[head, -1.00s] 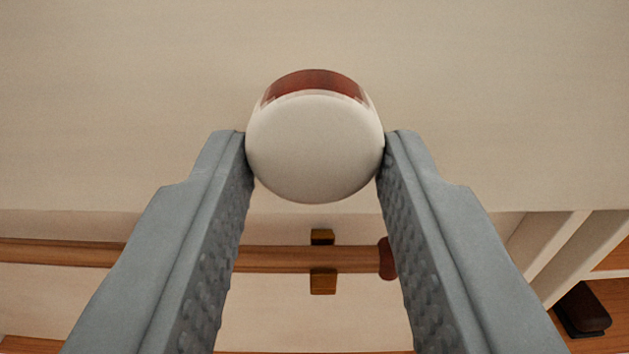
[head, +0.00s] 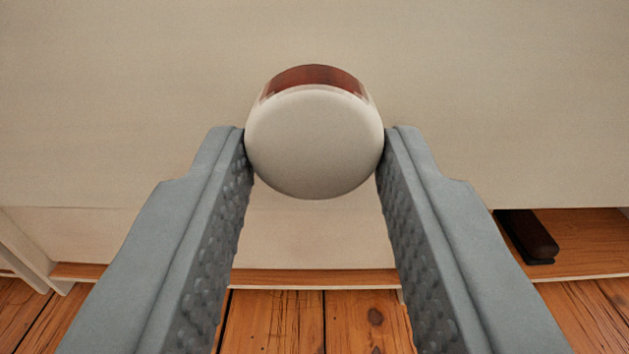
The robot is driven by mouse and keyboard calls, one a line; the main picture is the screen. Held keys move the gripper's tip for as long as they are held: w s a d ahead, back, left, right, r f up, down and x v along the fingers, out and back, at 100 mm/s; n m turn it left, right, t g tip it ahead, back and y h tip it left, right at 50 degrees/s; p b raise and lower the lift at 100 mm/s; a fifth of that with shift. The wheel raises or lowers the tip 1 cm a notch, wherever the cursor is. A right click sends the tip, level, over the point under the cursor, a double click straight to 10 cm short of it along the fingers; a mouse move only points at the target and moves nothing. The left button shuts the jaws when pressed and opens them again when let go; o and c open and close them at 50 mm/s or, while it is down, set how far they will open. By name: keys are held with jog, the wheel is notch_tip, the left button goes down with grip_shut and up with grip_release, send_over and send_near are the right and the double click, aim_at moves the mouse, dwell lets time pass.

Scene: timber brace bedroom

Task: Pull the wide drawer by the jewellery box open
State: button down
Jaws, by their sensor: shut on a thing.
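The pale cream drawer front (head: 130,110) fills the upper part of the head view. Its lower edge crosses the picture below the knob. A round, off-white knob (head: 314,145) with a reddish-brown band on its top side stands out from the front. My gripper (head: 314,150) is shut on this knob, one grey finger touching each side. The jewellery box is not in view. The inside of the drawer is hidden behind its front.
Below the front lie a pale panel (head: 320,235), a thin wooden ledge (head: 315,278) and the plank floor (head: 275,320). A dark brown object (head: 527,236) rests on a wooden shelf (head: 590,245) at right. A pale upright (head: 30,255) stands at left.

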jog(key=shift+s, duration=0.3)
jog(key=c, duration=1)
grip_release()
jog(key=s, duration=1.7)
jog(key=shift+s+a, duration=0.15)
jog(key=shift+a, duration=0.15)
